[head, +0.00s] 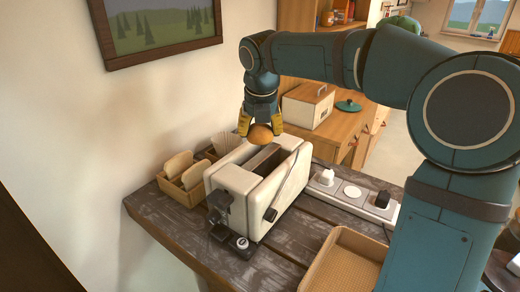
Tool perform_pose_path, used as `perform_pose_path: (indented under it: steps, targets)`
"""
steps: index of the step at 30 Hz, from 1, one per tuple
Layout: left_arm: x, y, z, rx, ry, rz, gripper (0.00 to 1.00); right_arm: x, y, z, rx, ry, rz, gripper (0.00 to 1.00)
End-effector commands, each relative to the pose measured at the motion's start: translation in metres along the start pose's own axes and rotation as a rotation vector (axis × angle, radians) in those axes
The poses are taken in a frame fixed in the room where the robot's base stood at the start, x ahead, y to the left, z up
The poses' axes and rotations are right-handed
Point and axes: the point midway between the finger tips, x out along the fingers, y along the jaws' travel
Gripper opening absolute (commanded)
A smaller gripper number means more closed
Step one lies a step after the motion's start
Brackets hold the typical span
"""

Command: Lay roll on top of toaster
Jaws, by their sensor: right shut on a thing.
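The toaster (238,180) is cream-coloured with a dark slot along its top and dark levers at its near end. It stands on the dark wooden table. My right gripper (260,125) points down over the far end of the toaster and is shut on the roll (260,134), which is small, round and orange-brown. The roll is at or just above the toaster's top; I cannot tell whether they touch. My left gripper is not in view.
A wooden rack with bread slices (184,178) stands left of the toaster. A power strip (345,194) with plugs lies to the right. An empty wicker tray (345,262) sits at the front right. A bread box (308,105) and green lid (348,105) rest on the cabinet behind.

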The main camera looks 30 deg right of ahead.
Motion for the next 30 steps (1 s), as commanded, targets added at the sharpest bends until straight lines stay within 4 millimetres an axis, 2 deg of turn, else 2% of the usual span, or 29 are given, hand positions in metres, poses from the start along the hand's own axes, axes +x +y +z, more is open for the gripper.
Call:
perform_pose_path:
  steps: [7, 13, 25, 26, 27, 30]
  targets:
    - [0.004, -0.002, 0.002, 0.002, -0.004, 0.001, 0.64, 0.019, -0.001, -0.005, 0.001, 0.001, -0.001, 0.40]
    - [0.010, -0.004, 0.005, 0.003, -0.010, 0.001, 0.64, 0.045, 0.000, -0.013, 0.000, 0.002, 0.000, 0.40]
    - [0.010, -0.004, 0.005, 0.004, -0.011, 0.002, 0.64, 0.050, 0.000, -0.014, 0.001, 0.000, 0.001, 0.40]
    - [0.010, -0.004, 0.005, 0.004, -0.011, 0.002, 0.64, 0.049, 0.000, -0.013, 0.001, -0.001, 0.001, 0.72]
    - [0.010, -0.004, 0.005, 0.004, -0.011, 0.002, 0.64, 0.049, 0.000, -0.013, 0.001, -0.001, 0.001, 0.86]
    - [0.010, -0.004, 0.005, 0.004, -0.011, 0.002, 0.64, 0.049, 0.000, -0.013, 0.001, 0.000, 0.001, 0.86]
